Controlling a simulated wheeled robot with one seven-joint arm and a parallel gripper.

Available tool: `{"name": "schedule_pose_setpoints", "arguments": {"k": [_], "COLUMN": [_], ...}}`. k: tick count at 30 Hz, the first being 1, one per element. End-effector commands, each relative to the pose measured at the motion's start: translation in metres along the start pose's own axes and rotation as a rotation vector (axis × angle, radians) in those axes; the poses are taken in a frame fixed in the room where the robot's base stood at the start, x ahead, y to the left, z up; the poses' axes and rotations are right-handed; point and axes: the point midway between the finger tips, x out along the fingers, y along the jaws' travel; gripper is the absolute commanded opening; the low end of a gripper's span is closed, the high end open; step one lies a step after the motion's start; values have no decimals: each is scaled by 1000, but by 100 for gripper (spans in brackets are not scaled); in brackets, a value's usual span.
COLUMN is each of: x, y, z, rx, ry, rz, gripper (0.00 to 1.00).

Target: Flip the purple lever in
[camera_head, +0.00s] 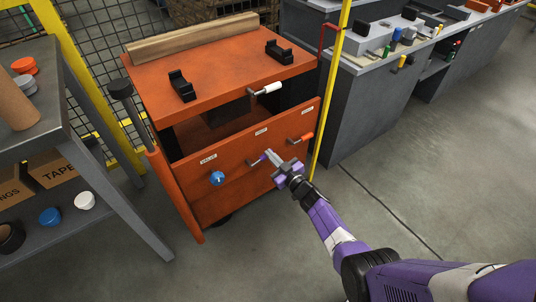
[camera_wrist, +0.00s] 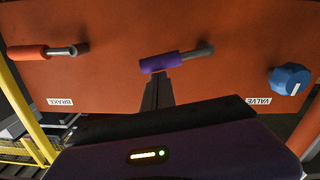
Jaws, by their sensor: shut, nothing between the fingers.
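The purple lever (camera_head: 257,160) sticks out of the front panel of the orange cart (camera_head: 195,185), below a small white label. In the wrist view the lever's purple grip (camera_wrist: 174,61) lies nearly level, with its grey shaft end (camera_wrist: 204,50) to the right. My gripper (camera_head: 270,155) is shut and empty, its fingertips right at the purple grip. In the wrist view my fingertips (camera_wrist: 155,78) meet the lower edge of the grip near its left end. I cannot tell whether they touch it.
An orange-handled lever (camera_head: 302,138) labelled BRAKE and a blue valve knob (camera_head: 217,178) sit on the same panel, on either side. A white-handled lever (camera_head: 268,89) is above. A yellow post (camera_head: 328,95) stands close to the right. A grey shelf (camera_head: 105,180) stands left.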

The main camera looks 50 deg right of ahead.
Motion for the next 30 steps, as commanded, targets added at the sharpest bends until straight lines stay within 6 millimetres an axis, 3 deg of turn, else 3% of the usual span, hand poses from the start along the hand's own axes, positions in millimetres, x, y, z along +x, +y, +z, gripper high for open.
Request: {"name": "schedule_pose_setpoints", "arguments": {"k": [7, 30], "x": [1, 1], "y": [4, 4], "z": [15, 24], "rx": [153, 145], "ry": [0, -5], "rz": [-6, -6], "gripper": [0, 0]}}
